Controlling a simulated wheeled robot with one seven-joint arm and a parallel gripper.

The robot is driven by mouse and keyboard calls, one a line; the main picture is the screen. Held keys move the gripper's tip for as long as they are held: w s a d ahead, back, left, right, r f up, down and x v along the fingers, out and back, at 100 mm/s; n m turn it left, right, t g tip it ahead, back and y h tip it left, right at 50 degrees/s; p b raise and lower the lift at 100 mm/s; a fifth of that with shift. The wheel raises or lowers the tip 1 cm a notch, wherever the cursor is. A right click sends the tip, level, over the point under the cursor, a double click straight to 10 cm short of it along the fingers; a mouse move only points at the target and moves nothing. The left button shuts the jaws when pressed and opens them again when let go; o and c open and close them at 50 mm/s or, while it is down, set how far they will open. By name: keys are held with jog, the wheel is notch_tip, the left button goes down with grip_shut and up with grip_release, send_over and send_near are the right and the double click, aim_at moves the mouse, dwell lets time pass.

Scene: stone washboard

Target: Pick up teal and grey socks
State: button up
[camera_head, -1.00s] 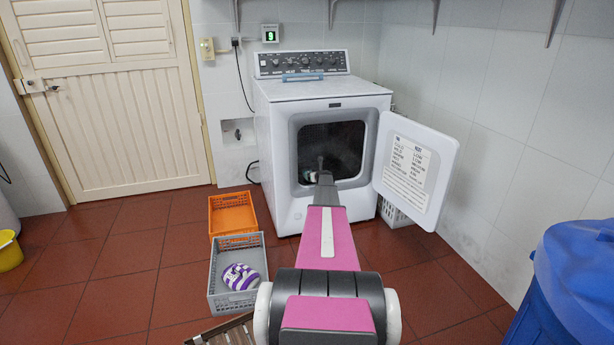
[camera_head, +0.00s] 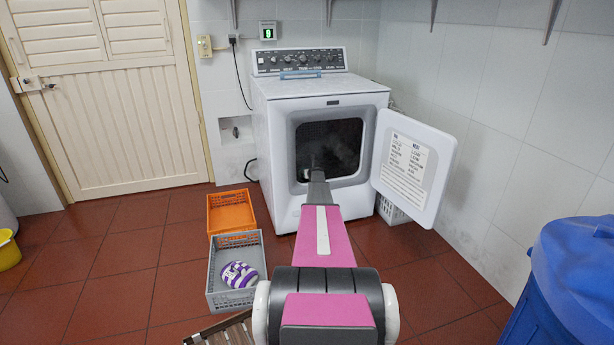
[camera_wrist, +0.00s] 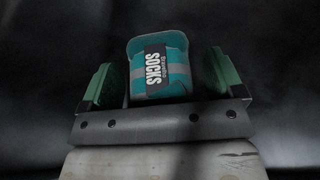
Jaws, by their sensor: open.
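The teal and grey socks (camera_wrist: 160,72) are a rolled bundle with a black "SOCKS" label. In the wrist view they lie between the two green-padded fingers of my gripper (camera_wrist: 160,88). The gripper is open, with a gap showing between the bundle and each finger. In the head view my arm reaches through the open door of the white machine (camera_head: 285,205), and the gripper's end is inside the dark drum (camera_head: 345,140). The socks cannot be made out in the head view.
The machine's door (camera_head: 442,185) hangs open to the right. A grey crate (camera_head: 222,302) holds a purple and white bundle (camera_head: 239,275), with an orange crate (camera_head: 246,213) behind it. A blue bin (camera_head: 560,300) stands at the right.

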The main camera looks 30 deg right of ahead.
jog(key=c, duration=1)
jog(key=shift+r, duration=0.15)
